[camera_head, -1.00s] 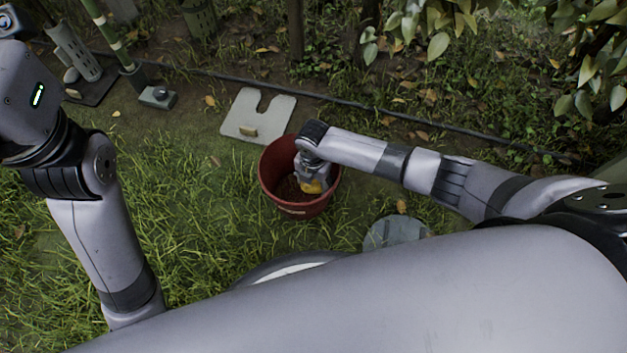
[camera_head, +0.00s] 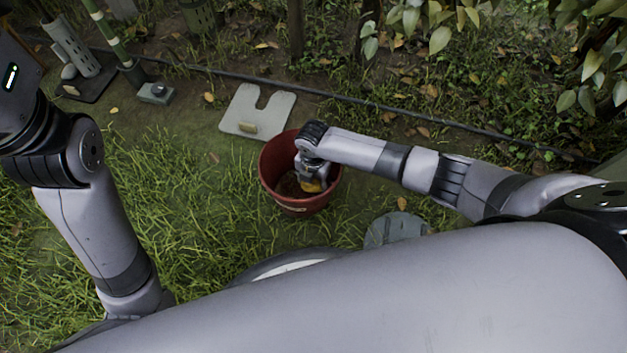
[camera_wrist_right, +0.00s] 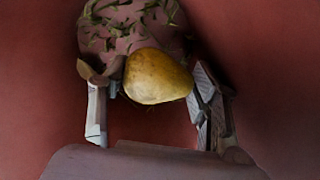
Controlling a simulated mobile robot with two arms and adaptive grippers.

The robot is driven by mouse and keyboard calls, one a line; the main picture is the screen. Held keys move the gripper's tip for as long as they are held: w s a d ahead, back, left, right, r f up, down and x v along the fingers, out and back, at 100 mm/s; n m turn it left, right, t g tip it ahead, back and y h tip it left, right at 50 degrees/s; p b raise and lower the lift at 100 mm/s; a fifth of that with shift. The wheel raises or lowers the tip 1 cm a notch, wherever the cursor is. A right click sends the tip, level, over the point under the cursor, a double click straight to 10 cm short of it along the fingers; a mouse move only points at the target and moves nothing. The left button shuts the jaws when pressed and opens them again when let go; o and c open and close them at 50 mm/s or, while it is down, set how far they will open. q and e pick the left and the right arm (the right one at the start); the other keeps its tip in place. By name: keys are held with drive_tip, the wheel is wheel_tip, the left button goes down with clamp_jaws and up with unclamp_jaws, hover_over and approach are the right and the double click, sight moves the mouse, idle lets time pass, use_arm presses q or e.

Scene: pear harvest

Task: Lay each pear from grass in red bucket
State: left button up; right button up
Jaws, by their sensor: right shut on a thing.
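The red bucket (camera_head: 291,205) stands on the grass near the middle of the head view. My right gripper (camera_head: 311,182) reaches down inside it and is shut on a yellow pear (camera_head: 312,186). In the right wrist view, the yellow-brown pear (camera_wrist_right: 157,77) sits between the two fingers of my right gripper (camera_wrist_right: 157,88). The bucket's red inner wall (camera_wrist_right: 270,60) surrounds them, and its floor with leafy bits shows beyond the pear. My left arm is at the left of the head view, but its gripper is out of view.
A pale notched board (camera_head: 256,112) lies behind the bucket. A grey round slab (camera_head: 395,229) lies to its right. A dark hose (camera_head: 345,102) runs across the ground behind. Grass (camera_head: 190,215) left of the bucket is open, with no pear visible there.

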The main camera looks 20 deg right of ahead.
drive_tip(key=o, duration=1.3)
drive_tip(key=shift+r, duration=0.1)
wheel_tip(320, 180, up, 12)
